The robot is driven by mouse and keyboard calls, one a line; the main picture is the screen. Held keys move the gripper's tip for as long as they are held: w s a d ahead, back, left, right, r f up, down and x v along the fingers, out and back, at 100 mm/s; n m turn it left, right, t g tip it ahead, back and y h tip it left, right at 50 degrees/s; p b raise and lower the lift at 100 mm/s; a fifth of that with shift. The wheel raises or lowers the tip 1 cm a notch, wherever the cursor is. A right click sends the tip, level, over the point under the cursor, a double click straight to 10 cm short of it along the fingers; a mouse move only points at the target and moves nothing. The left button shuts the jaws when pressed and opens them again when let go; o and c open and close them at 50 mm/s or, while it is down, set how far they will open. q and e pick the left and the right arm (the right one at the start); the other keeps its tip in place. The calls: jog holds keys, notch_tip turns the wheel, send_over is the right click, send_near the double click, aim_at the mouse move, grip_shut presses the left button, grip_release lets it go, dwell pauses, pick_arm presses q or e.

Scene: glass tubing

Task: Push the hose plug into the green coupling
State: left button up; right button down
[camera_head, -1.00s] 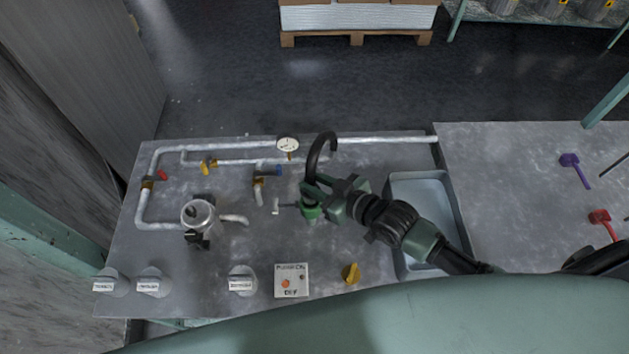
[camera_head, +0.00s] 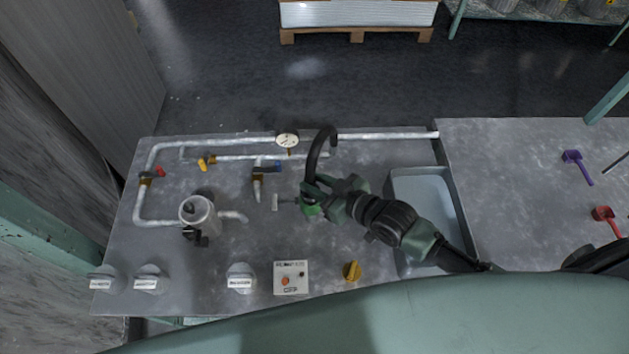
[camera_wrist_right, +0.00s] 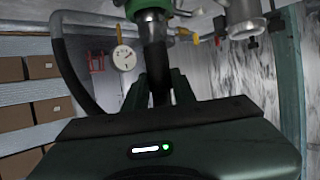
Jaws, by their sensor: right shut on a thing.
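The green coupling (camera_head: 309,208) sits on the grey bench, with a thin side fitting pointing left. In the right wrist view its green body (camera_wrist_right: 146,6) shows at the top edge. My right gripper (camera_head: 319,191) is right beside and over the coupling. In the wrist view the right gripper (camera_wrist_right: 160,90) is shut on the dark hose plug, whose grey collar (camera_wrist_right: 153,30) is in line with the green body and appears to meet it. How deep the plug sits is hidden. The black hose (camera_head: 315,152) arches up behind the gripper. My left gripper is out of view.
Grey pipes (camera_head: 220,144) with a gauge (camera_head: 287,140) and small valves run behind. A metal filter pot (camera_head: 198,215) stands left, a switch box (camera_head: 291,277) and yellow knob (camera_head: 352,270) in front. A tray (camera_head: 425,200) lies under my right arm.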

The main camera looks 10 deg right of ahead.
jog(key=shift+f+b, duration=1.1)
jog(key=shift+f, duration=0.5)
jog(key=c, duration=1.1)
grip_release()
jog(key=shift+s, duration=0.15)
jog(key=v, duration=0.7)
jog(key=shift+s+d+r, duration=0.15)
jog(key=shift+s+d, duration=0.05)
